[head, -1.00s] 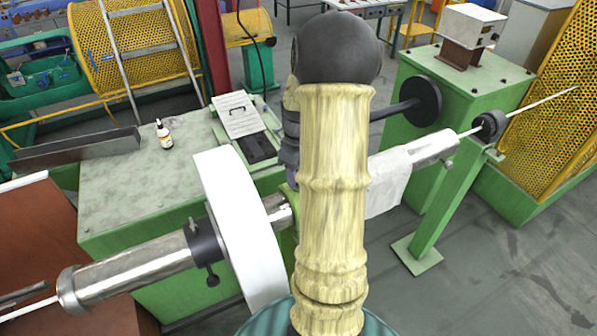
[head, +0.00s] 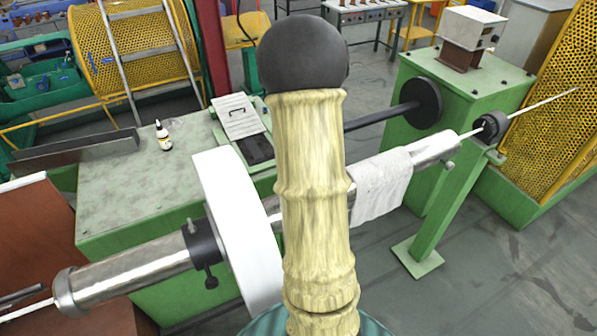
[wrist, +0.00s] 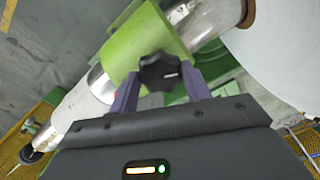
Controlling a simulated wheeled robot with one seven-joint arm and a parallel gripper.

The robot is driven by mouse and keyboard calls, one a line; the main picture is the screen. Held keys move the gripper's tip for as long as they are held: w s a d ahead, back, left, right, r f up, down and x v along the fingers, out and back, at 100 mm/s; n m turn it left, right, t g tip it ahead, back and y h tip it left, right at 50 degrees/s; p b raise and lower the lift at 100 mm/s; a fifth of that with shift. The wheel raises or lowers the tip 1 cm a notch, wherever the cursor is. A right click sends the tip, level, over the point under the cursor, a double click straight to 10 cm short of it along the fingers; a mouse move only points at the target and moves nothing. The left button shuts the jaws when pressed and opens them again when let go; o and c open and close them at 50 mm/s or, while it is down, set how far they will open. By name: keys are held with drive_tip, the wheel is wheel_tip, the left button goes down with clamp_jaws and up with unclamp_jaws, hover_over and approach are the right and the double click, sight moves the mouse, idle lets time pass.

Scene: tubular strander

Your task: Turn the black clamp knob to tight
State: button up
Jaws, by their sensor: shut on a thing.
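The black clamp knob (wrist: 160,70), with a lobed rim, sits on a green clamp block (wrist: 146,36) around the shiny metal tube (wrist: 200,28) in the wrist view. My gripper (wrist: 160,83) has its two purple fingers on either side of the knob and is shut on it. The knob's turn angle against tight cannot be read. In the head view my arm hides the knob, the clamp block and the gripper. The tube (head: 130,275) also shows there, running up to the right behind my arm.
A white disc (head: 238,230) and a dark collar with a small screw (head: 203,250) sit on the tube left of my arm. A white cloth (head: 382,188) hangs on the tube to the right. A dropper bottle (head: 163,136) stands on the green bench (head: 130,190).

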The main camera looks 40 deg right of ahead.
drive_tip(key=m+p, duration=0.1)
drive_tip(key=m, duration=0.5)
drive_tip(key=shift+r, duration=0.15)
drive_tip(key=m+p, duration=0.1)
drive_tip(key=m, duration=0.3)
drive_tip(key=shift+m+p, duration=0.5)
drive_tip(key=shift+m, duration=1)
drive_tip(key=o, duration=1)
wheel_tip(320, 180, up, 17)
drive_tip(key=b, duration=0.3)
drive_tip(key=shift+r, duration=0.1)
